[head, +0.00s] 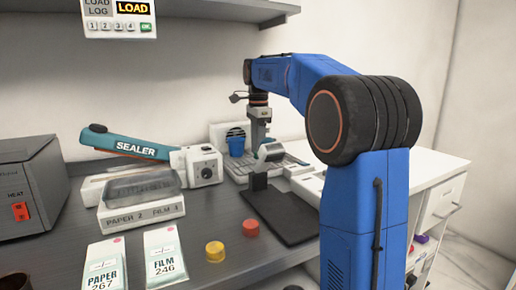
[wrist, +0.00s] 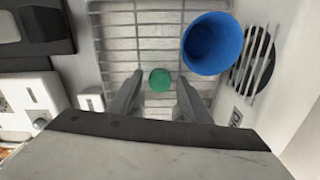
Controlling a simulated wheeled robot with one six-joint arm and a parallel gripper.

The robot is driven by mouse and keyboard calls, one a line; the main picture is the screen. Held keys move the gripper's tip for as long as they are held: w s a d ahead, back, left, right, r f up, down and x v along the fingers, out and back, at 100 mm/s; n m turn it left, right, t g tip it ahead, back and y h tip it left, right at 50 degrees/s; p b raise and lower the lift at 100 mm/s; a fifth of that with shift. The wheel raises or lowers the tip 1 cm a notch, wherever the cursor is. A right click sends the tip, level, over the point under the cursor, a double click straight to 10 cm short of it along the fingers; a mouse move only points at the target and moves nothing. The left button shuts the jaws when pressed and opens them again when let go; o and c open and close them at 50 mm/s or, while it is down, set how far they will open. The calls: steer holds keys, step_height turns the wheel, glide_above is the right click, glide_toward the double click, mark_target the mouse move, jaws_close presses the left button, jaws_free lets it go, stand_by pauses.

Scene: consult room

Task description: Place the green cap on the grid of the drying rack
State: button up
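The green cap (wrist: 160,79) shows in the wrist view, lying on the wire grid of the drying rack (wrist: 120,44) as far as I can tell. My gripper (wrist: 160,80) is above the rack, its two fingers on either side of the cap. A gap shows between the cap and each finger, so the gripper looks open. In the head view the rack (head: 236,174) stands at the back of the bench, and my gripper (head: 259,138) is over it.
A blue cup (wrist: 209,43) stands on the rack right of the cap; it also shows in the head view (head: 236,146). A white box with a round fan grille (wrist: 257,62) is close on the right. Yellow (head: 215,251) and red (head: 250,228) caps sit at the bench front.

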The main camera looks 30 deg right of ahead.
steer(key=shift+r, duration=0.1)
step_height(320, 180, up, 12)
stand_by(0.7)
stand_by(0.5)
